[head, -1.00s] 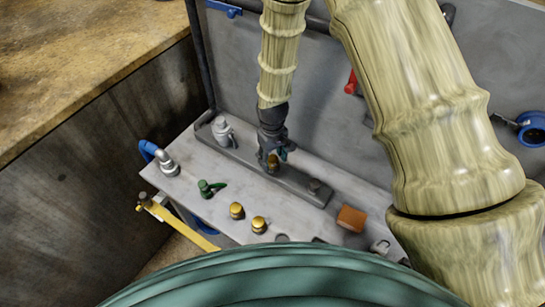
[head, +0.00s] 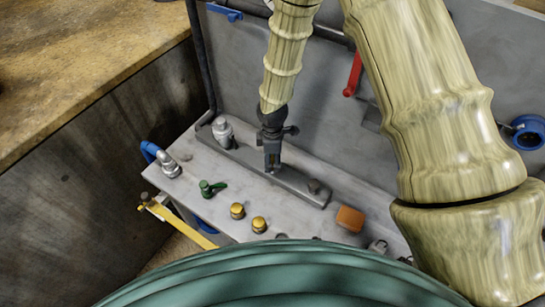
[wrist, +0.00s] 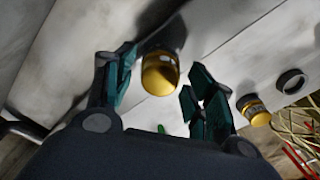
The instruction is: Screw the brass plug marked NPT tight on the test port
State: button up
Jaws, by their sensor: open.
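In the wrist view a brass plug (wrist: 160,74) with a dark collar lies between the spread fingers of my gripper (wrist: 158,88), with a gap visible on both sides. In the head view my gripper (head: 272,165) points down over the dark rail (head: 300,186) on the grey bench. No brass shows at the fingertips there; the fingers hide that spot. Two brass plugs (head: 237,210) (head: 259,224) stand at the bench's front. Another brass piece (wrist: 254,110) shows right of the fingers in the wrist view. No NPT marking is readable, and I cannot tell which fitting is the test port.
A wall panel (head: 330,80) rises behind.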

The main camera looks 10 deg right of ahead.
jog(key=n, duration=0.3)
jog(key=shift+n, duration=0.4)
jog(key=n, duration=0.5)
jog(key=shift+c, duration=0.3)
jog(key=c, duration=1)
jog(key=o, duration=0.4)
jog(key=c, duration=0.5)
jog(key=shift+o, duration=0.2)
jog(key=m, duration=0.4)
jog(key=shift+b, duration=0.35)
jog(key=shift+m, duration=0.6)
